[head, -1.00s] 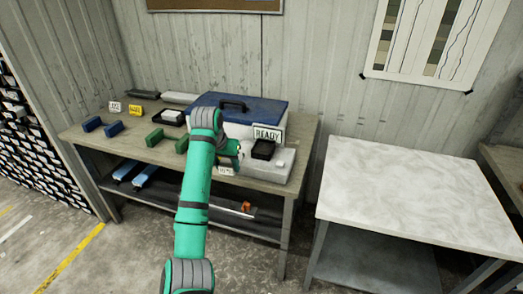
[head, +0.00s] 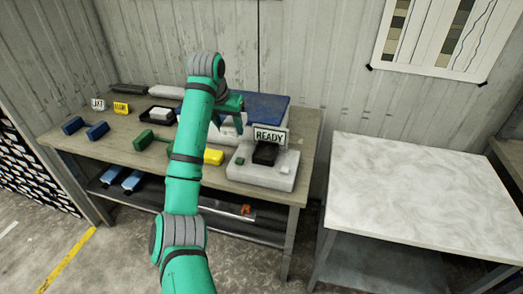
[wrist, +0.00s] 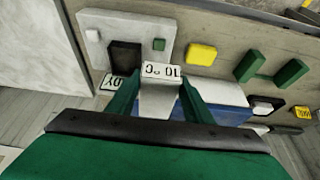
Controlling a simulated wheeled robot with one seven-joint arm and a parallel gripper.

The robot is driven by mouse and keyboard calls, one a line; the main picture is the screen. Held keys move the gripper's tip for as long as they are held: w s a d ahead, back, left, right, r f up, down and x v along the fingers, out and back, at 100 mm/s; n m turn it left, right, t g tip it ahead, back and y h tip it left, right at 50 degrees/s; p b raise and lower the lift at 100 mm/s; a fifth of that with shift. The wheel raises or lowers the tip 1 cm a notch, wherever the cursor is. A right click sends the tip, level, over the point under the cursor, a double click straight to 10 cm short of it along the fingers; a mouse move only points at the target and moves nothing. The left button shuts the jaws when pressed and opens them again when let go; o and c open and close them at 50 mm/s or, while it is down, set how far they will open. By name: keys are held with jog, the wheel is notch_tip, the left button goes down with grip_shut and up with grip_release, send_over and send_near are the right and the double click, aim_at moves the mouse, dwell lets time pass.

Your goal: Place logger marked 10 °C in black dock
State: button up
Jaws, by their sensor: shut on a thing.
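The logger (wrist: 160,85) is pale grey with a white label reading "10 °C", upside down in the wrist view. My gripper (wrist: 158,98) is shut on it, one green finger on each side. The black dock (head: 265,153) sits on a pale grey base, right of and below my gripper in the head view. It also shows in the wrist view (wrist: 125,55), left of and apart from the logger, and looks empty.
A READY sign (head: 270,136) stands behind the dock. The base (head: 255,178) also carries small green and white blocks. A yellow block (head: 213,157) lies left of it. The blue-lidded case (head: 268,108) stands behind. A pale-topped table (head: 420,185) at right is clear.

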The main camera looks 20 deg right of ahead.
jog(key=shift+s+d+f, duration=0.35)
jog(key=shift+d+f, duration=1.4)
jog(key=shift+f, duration=0.15)
jog(key=shift+s+d+f, duration=0.3)
jog(key=shift+d+f, duration=1.4)
jog(key=shift+f, duration=0.25)
jog(key=shift+s+d+f, duration=0.35)
jog(key=shift+d+f, duration=1.4)
jog(key=shift+f, duration=0.15)
jog(key=shift+f, duration=0.6)
jog(key=o, duration=1.1)
jog(key=shift+o, duration=0.2)
jog(key=shift+r, duration=0.1)
